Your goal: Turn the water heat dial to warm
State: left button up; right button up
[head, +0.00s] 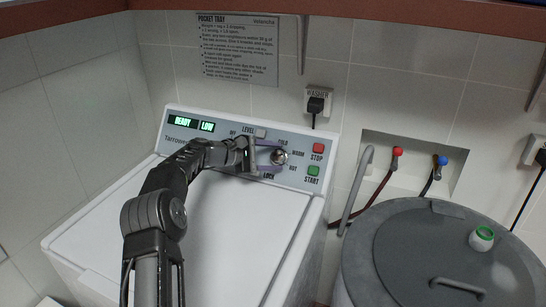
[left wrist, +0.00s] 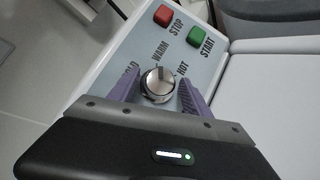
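The water heat dial (head: 280,157) is a round silver knob on the washer's grey panel, with COLD, WARM and HOT printed around it. In the left wrist view the dial (left wrist: 157,84) sits between my purple fingers, with a gap at each side. A thin line shows on its face on the side toward WARM, but its exact setting is hard to read. My left gripper (head: 276,156) is open around the dial; it also shows in the left wrist view (left wrist: 160,80). My right gripper is not in view.
The red STOP button (head: 318,148) and green START button (head: 313,171) are close to the right of the dial. A LEVEL button (head: 260,133) is close to its upper left. A grey lidded drum (head: 400,262) stands right of the washer (head: 190,230).

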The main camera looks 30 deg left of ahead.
pick_arm(q)
jog(key=shift+o, duration=0.5)
jog(key=shift+s+a, duration=0.15)
jog(key=shift+a, duration=0.05)
jog(key=b+v, duration=0.2)
jog(key=v, duration=0.5)
jog(key=shift+s+r, duration=0.15)
